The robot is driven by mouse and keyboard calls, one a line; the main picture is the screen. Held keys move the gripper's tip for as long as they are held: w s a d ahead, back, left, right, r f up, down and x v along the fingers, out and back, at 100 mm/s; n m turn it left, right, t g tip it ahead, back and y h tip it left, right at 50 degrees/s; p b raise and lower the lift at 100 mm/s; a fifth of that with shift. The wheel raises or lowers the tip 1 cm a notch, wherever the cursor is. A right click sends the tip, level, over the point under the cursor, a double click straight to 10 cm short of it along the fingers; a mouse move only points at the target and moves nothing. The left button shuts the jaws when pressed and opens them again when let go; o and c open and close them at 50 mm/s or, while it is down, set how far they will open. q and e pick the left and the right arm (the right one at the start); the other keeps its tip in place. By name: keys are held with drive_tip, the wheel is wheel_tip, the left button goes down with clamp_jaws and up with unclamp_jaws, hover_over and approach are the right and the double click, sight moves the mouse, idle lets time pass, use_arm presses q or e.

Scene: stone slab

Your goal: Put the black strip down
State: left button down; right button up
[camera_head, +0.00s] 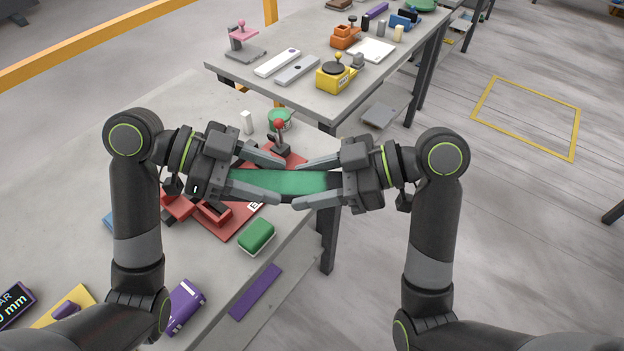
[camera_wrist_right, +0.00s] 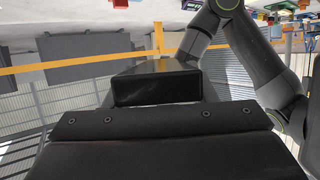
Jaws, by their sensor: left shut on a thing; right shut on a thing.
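A long strip (camera_head: 300,183) spans between my two grippers, level above the near bench. Its visible upper face is green between the fingers, with a dark part near the right gripper; I see no wholly black strip. My left gripper (camera_head: 281,182) is shut on it from the left. My right gripper (camera_head: 296,187) is shut on it from the right. The two pairs of fingertips nearly meet over the middle. In the right wrist view a black rectangular end (camera_wrist_right: 155,88) shows; I cannot tell whether it is the strip.
Under the strip is a red fixture (camera_head: 236,227) with a red-knobbed clamp (camera_head: 279,128). A second table (camera_head: 318,101) behind holds several items. Open floor lies to the right.

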use_arm(q)
drive_tip(key=shift+s, duration=0.1)
use_arm(e)
drive_tip(key=c, duration=0.5)
use_arm(q)
drive_tip(key=c, duration=0.6)
unclamp_jaws()
use_arm(e)
drive_tip(key=shift+o, duration=0.2)
use_arm(q)
drive_tip(key=shift+o, duration=0.2)
